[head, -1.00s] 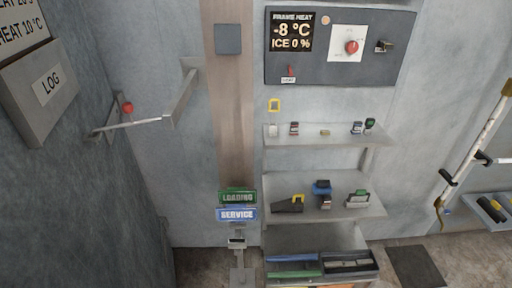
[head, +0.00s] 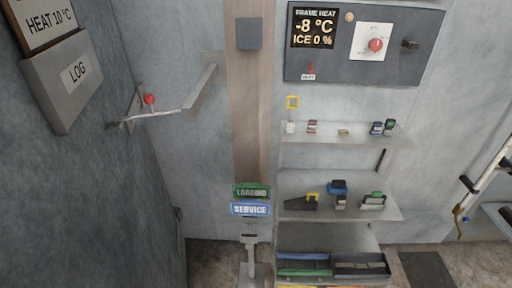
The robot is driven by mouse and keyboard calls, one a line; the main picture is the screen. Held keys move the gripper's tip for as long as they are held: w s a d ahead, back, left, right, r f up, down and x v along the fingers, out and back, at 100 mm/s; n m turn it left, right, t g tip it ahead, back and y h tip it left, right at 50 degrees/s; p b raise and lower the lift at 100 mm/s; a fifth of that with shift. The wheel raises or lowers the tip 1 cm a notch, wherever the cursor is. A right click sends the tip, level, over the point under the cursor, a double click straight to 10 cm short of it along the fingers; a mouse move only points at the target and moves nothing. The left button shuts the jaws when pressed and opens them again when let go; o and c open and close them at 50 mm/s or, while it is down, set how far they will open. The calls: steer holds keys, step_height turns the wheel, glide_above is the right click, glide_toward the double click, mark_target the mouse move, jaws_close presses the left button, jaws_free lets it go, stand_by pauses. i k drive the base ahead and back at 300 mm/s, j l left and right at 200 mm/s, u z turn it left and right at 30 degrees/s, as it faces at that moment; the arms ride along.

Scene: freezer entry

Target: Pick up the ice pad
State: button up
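I cannot tell for sure which thing is the ice pad. Small items stand on the upper shelf (head: 352,139): a white one (head: 291,128), a red and white one (head: 312,127), a flat yellowish one (head: 343,132), a dark blue one (head: 376,128) and a green one (head: 389,127). The lower shelf (head: 350,214) holds a black wedge-shaped item with yellow (head: 302,201), a blue-topped item (head: 338,187) and a green-topped item (head: 373,200). My gripper is not in view.
A dark panel (head: 340,69) reads -8 °C and ICE 0 %. A grey LOG box (head: 62,82) and a bracket with a red knob (head: 149,99) project at left. A dark mat (head: 427,270) lies on the floor.

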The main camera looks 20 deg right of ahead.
mark_target(339, 187)
steer(key=i+l, duration=0.2)
steer(key=l, duration=0.15)
steer(key=i+l, duration=0.15)
steer(key=l, duration=0.2)
steer(key=i+l, duration=0.2)
steer(key=l, duration=0.2)
steer(key=i+l, duration=0.2)
steer(key=l, duration=0.15)
steer(key=i+l, duration=0.2)
steer(key=l, duration=0.15)
steer(key=i+l+u, duration=0.1)
steer(key=l, duration=0.25)
steer(key=i, duration=0.05)
